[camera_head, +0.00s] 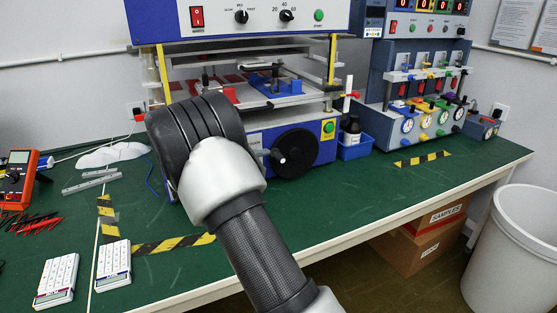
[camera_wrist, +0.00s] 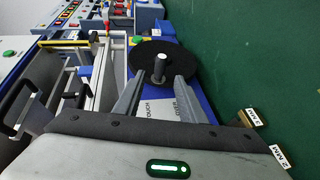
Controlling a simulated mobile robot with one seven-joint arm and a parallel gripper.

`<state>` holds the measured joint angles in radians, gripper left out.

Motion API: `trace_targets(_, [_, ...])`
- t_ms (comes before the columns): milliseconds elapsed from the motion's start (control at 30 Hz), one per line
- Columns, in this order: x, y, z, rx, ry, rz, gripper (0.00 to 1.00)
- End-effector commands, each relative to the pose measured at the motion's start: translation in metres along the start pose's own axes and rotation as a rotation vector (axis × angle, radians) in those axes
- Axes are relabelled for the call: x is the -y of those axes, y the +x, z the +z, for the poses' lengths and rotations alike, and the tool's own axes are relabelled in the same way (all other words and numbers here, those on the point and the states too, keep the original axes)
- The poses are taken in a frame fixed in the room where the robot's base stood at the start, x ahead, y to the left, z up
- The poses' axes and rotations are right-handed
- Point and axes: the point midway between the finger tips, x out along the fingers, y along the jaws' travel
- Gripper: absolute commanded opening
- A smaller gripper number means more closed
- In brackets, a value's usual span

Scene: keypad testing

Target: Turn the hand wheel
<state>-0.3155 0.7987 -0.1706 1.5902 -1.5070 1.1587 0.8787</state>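The hand wheel is a black disc (camera_head: 299,150) on the blue front of the testing machine, right of my arm in the head view. It also shows in the wrist view (camera_wrist: 186,60), where a grey peg handle with a light tip (camera_wrist: 159,66) stands out from it. My gripper (camera_wrist: 160,80) is open. In the wrist view its two grey fingers point at the wheel, with the handle appearing between their tips. I cannot tell whether either finger touches the handle. In the head view my arm hides most of the gripper.
A green button (camera_head: 328,127) and a blue bin with a dark bottle (camera_head: 354,148) are right of the wheel. The machine's open shelf (camera_head: 290,98) is above it. Small labelled blocks (camera_wrist: 252,117) are near the gripper. The green table (camera_head: 350,200) is clear in front.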

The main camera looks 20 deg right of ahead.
Motion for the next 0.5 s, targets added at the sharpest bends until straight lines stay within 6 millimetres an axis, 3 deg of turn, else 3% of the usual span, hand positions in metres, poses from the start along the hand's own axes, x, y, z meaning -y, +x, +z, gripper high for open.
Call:
trace_targets(200, [0.001, 0.049, 0.001, 0.004, 0.001, 0.0, 0.37])
trace_targets(500, [0.001, 0.087, 0.0, 0.001, 0.0, -0.001, 0.37])
